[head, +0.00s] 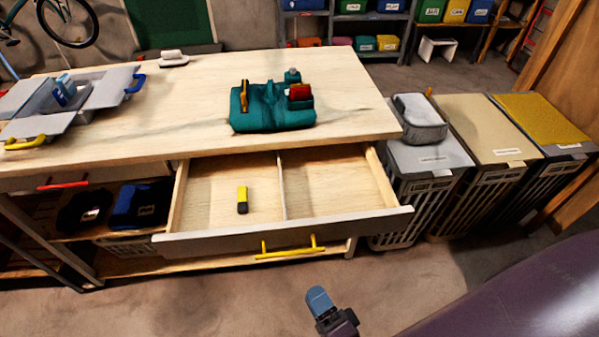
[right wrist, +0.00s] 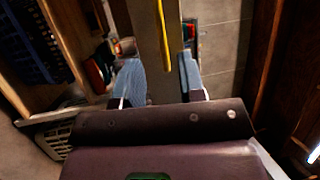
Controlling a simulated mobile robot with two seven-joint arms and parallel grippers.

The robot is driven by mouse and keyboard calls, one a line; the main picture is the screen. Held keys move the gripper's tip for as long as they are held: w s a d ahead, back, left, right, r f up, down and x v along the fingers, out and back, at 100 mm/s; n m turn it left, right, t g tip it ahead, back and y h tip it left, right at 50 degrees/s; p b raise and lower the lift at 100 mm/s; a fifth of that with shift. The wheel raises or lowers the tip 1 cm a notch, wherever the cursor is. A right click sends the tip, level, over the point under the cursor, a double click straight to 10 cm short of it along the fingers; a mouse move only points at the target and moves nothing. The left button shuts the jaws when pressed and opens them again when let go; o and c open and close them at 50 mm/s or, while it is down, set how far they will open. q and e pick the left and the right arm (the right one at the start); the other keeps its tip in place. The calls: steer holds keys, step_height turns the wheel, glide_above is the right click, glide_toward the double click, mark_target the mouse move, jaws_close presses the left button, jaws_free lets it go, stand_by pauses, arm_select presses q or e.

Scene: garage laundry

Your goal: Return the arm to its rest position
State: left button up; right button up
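My right gripper (head: 320,300) is at the bottom middle of the head view, in front of the open drawer (head: 285,236) and apart from its yellow handle (head: 290,247). In the right wrist view the two blue fingers of my right gripper (right wrist: 160,72) stand apart with nothing held between them. The yellow handle (right wrist: 163,36) shows beyond the fingertips there. My left gripper and left arm are not in view.
The drawer sticks out from the wooden workbench (head: 345,70); a yellow and black item (head: 242,200) lies in its left compartment. A teal cloth (head: 270,118) with small items and an open grey toolbox (head: 92,88) are on top. Lidded hampers (head: 480,125) stand right.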

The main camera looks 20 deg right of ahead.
steer(key=s+d+f+n+g+h+p, duration=0.1)
steer(key=d+f+n+g+h, duration=0.1)
steer(key=d+n+g, duration=0.6)
steer(key=d+f+n, duration=0.1)
steer(key=d+n, duration=0.4)
steer(key=n, duration=0.4)
steer(key=shift+s+d+g, duration=0.15)
steer(key=shift+s+g, duration=0.1)
steer(key=shift+g, duration=0.15)
